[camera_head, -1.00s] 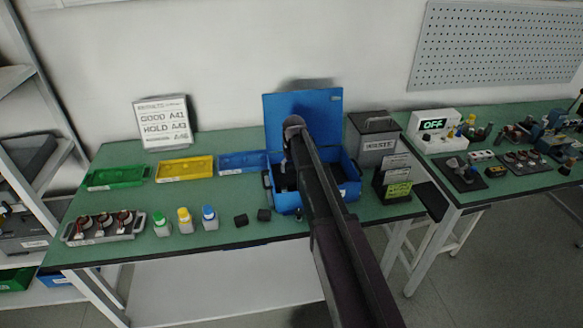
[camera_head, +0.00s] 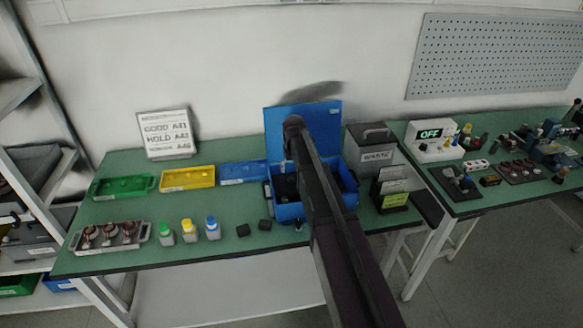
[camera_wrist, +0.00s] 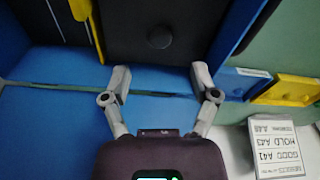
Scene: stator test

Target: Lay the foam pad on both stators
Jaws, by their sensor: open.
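My gripper (camera_wrist: 160,72) is open and empty in the wrist view, its fingers spread above the raised lid side of the blue box (camera_wrist: 60,68). Beyond the fingertips is a dark flat surface (camera_wrist: 200,25) with a round dark disc on it; I cannot tell whether this is the foam pad. In the head view the open blue box (camera_head: 290,213) stands on the green table, its lid up at the back. My arm hides much of its inside, and the gripper is hidden there. Three stators with copper windings (camera_head: 109,236) sit in a grey tray at left; none shows clearly inside the box.
Green (camera_head: 123,187), yellow (camera_head: 187,178) and blue (camera_head: 240,173) trays line the back. A grey waste bin (camera_head: 372,150) and a card holder (camera_head: 394,196) are close right of the box.

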